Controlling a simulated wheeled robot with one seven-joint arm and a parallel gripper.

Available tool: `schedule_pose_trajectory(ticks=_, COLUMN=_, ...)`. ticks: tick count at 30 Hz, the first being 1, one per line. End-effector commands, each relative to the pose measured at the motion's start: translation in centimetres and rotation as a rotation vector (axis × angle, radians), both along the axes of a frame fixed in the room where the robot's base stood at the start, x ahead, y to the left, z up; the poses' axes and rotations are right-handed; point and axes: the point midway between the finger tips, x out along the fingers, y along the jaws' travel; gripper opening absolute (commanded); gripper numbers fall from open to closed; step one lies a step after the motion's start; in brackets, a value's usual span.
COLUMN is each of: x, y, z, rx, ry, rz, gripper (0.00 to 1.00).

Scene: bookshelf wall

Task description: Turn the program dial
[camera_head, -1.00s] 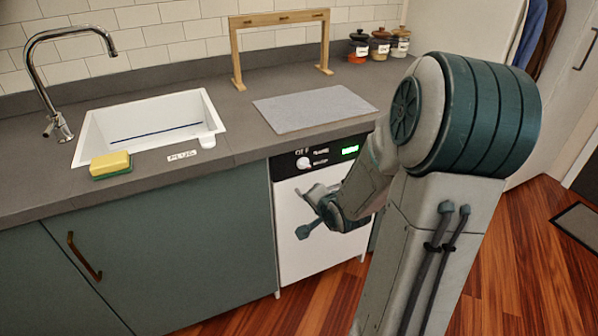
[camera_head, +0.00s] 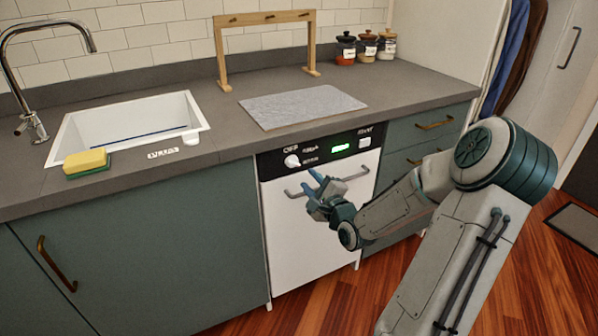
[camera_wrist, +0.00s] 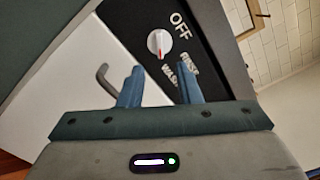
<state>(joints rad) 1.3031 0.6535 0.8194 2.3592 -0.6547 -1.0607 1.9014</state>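The program dial (camera_head: 292,161) is a small white knob on the black control panel (camera_head: 347,144) of a white dishwasher (camera_head: 300,235). In the wrist view the dial (camera_wrist: 159,43) shows a red mark and sits beside the printed words OFF, WASH and RINSE. My gripper (camera_head: 318,181) is in front of the dishwasher door, right of and below the dial. In the wrist view my gripper (camera_wrist: 160,88) has its two blue fingers apart with nothing between them. The dial lies beyond the fingertips, apart from them.
The door handle (camera_head: 355,174) runs across just below the panel, close to my gripper. A white button (camera_head: 364,142) and a green display (camera_head: 340,148) are on the panel. The counter overhangs above, with a grey mat (camera_head: 300,105). Drawers (camera_head: 425,130) stand to the right.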

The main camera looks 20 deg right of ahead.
Motion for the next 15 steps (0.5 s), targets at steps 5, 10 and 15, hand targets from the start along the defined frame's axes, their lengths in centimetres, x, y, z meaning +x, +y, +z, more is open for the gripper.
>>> schedule_pose_trajectory(ticks=5, x=3.9, y=0.2, z=-0.2, rx=-0.001, ry=-0.002, rz=0.001, gripper=0.31)
schedule_pose_trajectory(ticks=10, x=6.4, y=0.3, z=-0.1, rx=0.0, ry=0.001, rz=0.0, gripper=0.31)
schedule_pose_trajectory(ticks=15, x=7.5, y=0.3, z=-0.1, rx=-0.001, ry=0.001, rz=0.0, gripper=0.31)
